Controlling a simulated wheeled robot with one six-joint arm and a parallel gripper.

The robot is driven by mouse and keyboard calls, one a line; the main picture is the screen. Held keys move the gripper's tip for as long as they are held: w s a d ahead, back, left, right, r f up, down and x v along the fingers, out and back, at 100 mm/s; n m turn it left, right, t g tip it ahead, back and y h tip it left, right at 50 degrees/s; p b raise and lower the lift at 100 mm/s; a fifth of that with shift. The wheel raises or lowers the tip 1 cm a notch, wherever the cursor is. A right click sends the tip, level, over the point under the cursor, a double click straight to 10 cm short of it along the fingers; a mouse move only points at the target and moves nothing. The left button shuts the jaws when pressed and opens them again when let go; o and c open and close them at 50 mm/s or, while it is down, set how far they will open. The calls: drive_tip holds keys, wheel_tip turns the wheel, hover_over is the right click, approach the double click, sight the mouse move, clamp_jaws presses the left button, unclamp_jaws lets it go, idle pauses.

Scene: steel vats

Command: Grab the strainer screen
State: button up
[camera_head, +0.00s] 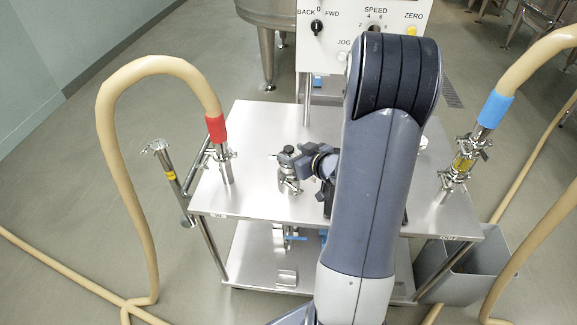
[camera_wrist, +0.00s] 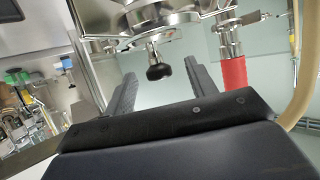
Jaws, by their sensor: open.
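I cannot make out the strainer screen for certain in either view. In the wrist view my gripper (camera_wrist: 160,68) is open, with one dark finger on each side and nothing held. A black knob (camera_wrist: 158,71) on a short stem under bright steel parts shows between the fingers; I cannot tell how far beyond them it is. In the head view a steel fitting with a clamp (camera_head: 289,172) stands on the cart top (camera_head: 258,125), just left of my arm. My arm hides the middle of the cart top and much of the gripper area.
A tan hose with a red band (camera_head: 216,128) rises at the cart's left, and one with a blue band (camera_head: 494,110) at its right. A control panel (camera_head: 340,45) stands at the back. A grey bin (camera_head: 470,275) is at lower right. The left cart top is mostly bare.

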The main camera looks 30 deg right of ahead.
sight(285, 148)
drive_tip(key=x, duration=0.5)
drive_tip(key=shift+d+r+p, duration=0.1)
drive_tip(key=shift+p, duration=0.25)
drive_tip(key=shift+c, duration=0.2)
clamp_jaws()
